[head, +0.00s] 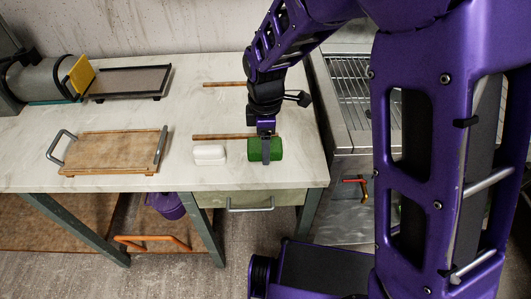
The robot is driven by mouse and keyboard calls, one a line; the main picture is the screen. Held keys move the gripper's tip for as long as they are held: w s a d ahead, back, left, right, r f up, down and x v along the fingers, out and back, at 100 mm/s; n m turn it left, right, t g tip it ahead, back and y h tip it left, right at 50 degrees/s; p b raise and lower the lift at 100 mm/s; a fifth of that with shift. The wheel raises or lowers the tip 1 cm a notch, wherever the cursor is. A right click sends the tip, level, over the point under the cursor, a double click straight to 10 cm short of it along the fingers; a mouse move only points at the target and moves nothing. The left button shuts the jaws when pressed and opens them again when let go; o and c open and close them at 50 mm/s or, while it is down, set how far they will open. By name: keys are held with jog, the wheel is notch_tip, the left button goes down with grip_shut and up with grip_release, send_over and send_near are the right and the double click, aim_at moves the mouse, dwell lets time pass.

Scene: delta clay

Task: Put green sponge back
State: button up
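The green sponge (276,149) is a rounded green block on the pale worktop, near its front right corner. My gripper (265,153) reaches down over it from above. One dark finger crosses the sponge's near face. The other finger is hidden, so I cannot tell if the fingers press on the sponge or stand apart from it. The sponge appears to be at worktop level; any small gap beneath it is not visible.
A white block (210,154) lies just left of the sponge. Two wooden strips (222,137) (224,85) lie behind. A wooden tray with handles (110,152) and a dark tray (130,81) are at left. A metal rack (358,88) stands right, past the worktop edge.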

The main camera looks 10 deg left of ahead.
jog(key=shift+f, duration=1.4)
jog(key=shift+f+b, duration=0.15)
jog(key=shift+b, duration=0.15)
jog(key=o, duration=1.3)
notch_tip(320, 180, up, 12)
jog(key=shift+r+p, duration=0.2)
jog(key=shift+p, duration=1)
